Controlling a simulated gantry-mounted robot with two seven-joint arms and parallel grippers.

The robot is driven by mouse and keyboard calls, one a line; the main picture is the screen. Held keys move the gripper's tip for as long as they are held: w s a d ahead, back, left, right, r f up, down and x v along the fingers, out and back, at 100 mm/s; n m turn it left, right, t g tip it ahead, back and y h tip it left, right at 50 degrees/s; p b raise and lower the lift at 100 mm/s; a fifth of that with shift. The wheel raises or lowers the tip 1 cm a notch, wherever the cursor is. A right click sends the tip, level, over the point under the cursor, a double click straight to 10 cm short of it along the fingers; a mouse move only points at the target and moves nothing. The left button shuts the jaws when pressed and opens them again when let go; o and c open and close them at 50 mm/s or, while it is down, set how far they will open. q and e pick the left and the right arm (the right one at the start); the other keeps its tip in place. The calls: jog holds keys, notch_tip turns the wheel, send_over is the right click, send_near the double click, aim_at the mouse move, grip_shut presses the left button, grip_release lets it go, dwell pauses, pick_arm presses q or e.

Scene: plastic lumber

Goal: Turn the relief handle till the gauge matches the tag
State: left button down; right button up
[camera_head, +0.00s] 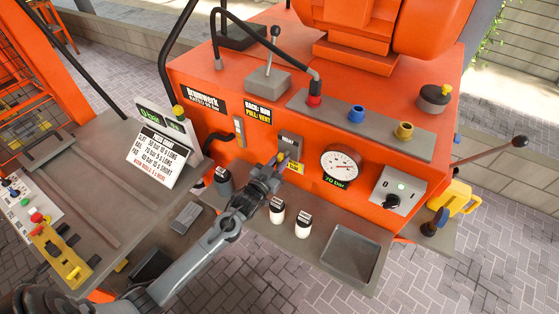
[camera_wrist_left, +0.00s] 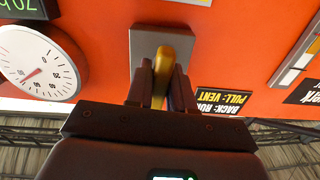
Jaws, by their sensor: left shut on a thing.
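The relief handle is a yellow lever on a grey plate (camera_wrist_left: 143,45) on the orange front panel, marked RELIEF in the head view. My left gripper (camera_head: 279,164) reaches it from the front. In the left wrist view my left gripper (camera_wrist_left: 162,85) is shut on the yellow handle (camera_wrist_left: 163,65), a finger on each side. The gauge (camera_head: 341,162) is a round white dial with a red needle, right of the handle; it also shows in the left wrist view (camera_wrist_left: 40,65). A green readout (camera_head: 336,181) below it shows 70 bar.
A white instruction sign (camera_head: 160,155) stands at left. Two white-and-black containers (camera_head: 277,211) (camera_head: 303,224) and an empty grey tray (camera_head: 351,255) are on the ledge below the panel. A grey box with a black knob (camera_head: 391,201) is right of the gauge.

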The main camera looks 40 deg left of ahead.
pick_arm(q)
jog(key=shift+f, duration=0.1)
jog(key=c, duration=1.1)
grip_release()
jog(key=shift+s, duration=0.1)
jog(key=s, duration=0.3)
jog(key=s+d, duration=0.1)
jog(key=s, duration=0.6)
jog(key=shift+s+d, duration=0.25)
jog(key=shift+d, duration=0.05)
